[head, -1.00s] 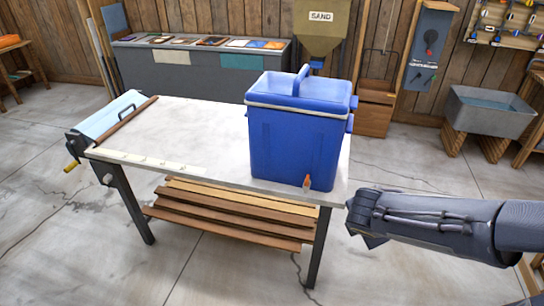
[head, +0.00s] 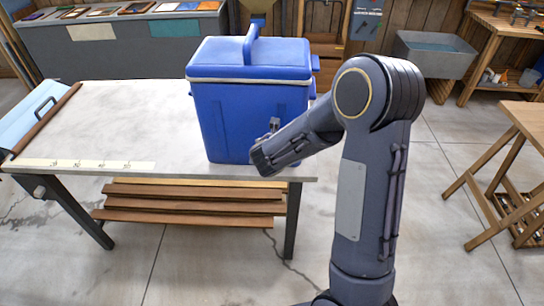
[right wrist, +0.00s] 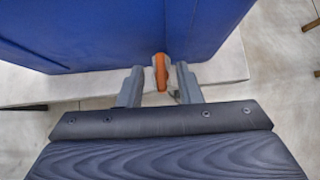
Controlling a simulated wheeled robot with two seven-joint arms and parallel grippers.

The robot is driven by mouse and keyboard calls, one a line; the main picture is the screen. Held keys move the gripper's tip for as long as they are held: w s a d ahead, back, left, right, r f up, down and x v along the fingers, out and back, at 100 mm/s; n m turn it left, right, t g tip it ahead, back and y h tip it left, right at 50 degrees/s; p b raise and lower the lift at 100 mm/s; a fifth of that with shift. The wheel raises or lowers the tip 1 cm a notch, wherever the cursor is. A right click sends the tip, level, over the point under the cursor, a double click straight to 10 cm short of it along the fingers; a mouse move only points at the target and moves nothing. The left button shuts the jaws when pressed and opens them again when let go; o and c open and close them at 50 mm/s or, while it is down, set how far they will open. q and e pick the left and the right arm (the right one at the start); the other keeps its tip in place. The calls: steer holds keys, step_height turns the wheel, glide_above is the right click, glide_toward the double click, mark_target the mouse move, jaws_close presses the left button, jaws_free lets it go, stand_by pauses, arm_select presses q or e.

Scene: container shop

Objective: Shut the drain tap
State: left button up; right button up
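A blue cooler box (head: 250,95) with a lid and a top handle stands upright near the table's front right edge; its lower front fills the top of the right wrist view (right wrist: 90,35). Its drain tap, with an orange lever (right wrist: 161,72), sticks out low on the front. In the right wrist view the lever points roughly toward me. My right gripper (right wrist: 159,76) is open, one finger on each side of the lever, with small gaps. In the head view my right arm reaches to the cooler's lower front and hides the tap. My left gripper is not in view.
The pale-topped table (head: 130,120) is mostly bare, with a marked strip (head: 85,164) along its front edge. Wooden boards (head: 190,208) lie on the shelf beneath. A grey sink (head: 435,52) and a wooden trestle (head: 520,125) stand to the right. The floor between is clear.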

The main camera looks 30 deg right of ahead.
steer(key=shift+w+d+f, duration=0.2)
steer(key=shift+w+f, duration=0.05)
steer(key=shift+f, duration=0.1)
steer(key=shift+c, duration=0.4)
jaws_close()
steer(key=shift+m, duration=0.3)
steer(key=m+g+h, duration=0.1)
steer(key=m+g, duration=0.1)
steer(key=m, duration=0.1)
steer(key=m+g+h+p, duration=0.1)
steer(key=m+g, duration=0.1)
steer(key=m, duration=0.1)
steer(key=m+g+h+p, duration=0.1)
steer(key=m+g+h, duration=0.1)
steer(key=m, duration=0.1)
steer(key=shift+w+a+m+g, duration=0.25)
steer(key=shift+w+m+g, duration=0.05)
steer(key=shift+w, duration=0.1)
